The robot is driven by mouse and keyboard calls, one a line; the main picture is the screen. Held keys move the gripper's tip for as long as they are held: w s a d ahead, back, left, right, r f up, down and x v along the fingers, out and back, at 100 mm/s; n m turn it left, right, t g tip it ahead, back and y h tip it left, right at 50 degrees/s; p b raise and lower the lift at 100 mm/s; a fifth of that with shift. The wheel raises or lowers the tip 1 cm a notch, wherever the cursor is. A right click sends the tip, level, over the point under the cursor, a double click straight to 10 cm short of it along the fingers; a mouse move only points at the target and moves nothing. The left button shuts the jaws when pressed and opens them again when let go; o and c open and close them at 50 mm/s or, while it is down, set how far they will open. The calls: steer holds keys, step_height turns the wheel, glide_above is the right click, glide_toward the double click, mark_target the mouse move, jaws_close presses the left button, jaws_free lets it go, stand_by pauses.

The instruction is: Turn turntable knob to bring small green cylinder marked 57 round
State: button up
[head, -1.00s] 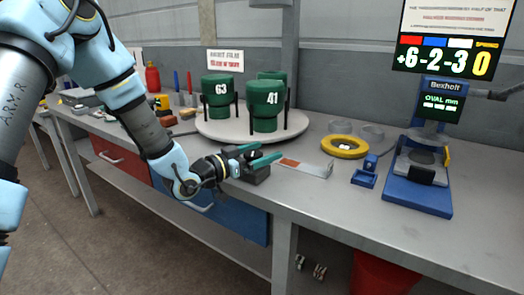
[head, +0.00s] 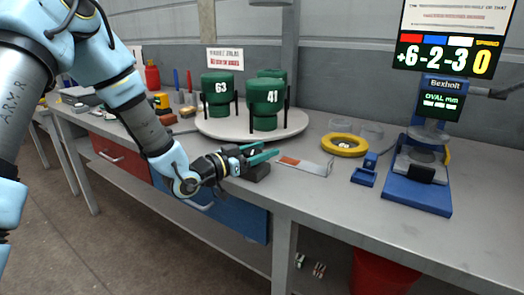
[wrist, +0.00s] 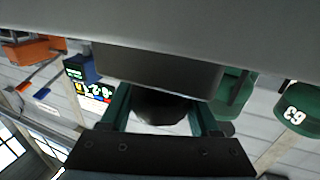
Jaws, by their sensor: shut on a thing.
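The round grey turntable (head: 215,128) stands on the bench with green cylinders on it. One is marked 63 (head: 219,88) and one is marked 41 (head: 264,98). A third green cylinder (head: 272,74) is behind, its marking hidden. No 57 shows. My gripper (head: 262,155) is at the dark box (head: 257,173) near the bench's front edge. In the wrist view, my gripper's green fingers (wrist: 160,115) are on both sides of a dark round knob (wrist: 160,106), shut on it, below the dark box. The knob is hidden in the head view.
A flat plate with an orange patch (head: 291,161) lies right of my gripper. A yellow ring (head: 344,150) and a blue press-like device (head: 416,198) stand further right. A small blue block (head: 364,177) is between them. Tools stand at the back left.

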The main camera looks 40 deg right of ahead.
mark_target(246, 156)
steer(key=shift+f+n+t+b, duration=0.15)
steer(key=shift+n+t+b, duration=0.15)
steer(key=shift+t+b, duration=0.3)
steer(key=o, duration=1.4)
steer(key=shift+c, duration=0.2)
steer(key=a+b, duration=0.2)
steer(key=a, duration=0.9)
steer(key=shift+w, duration=0.1)
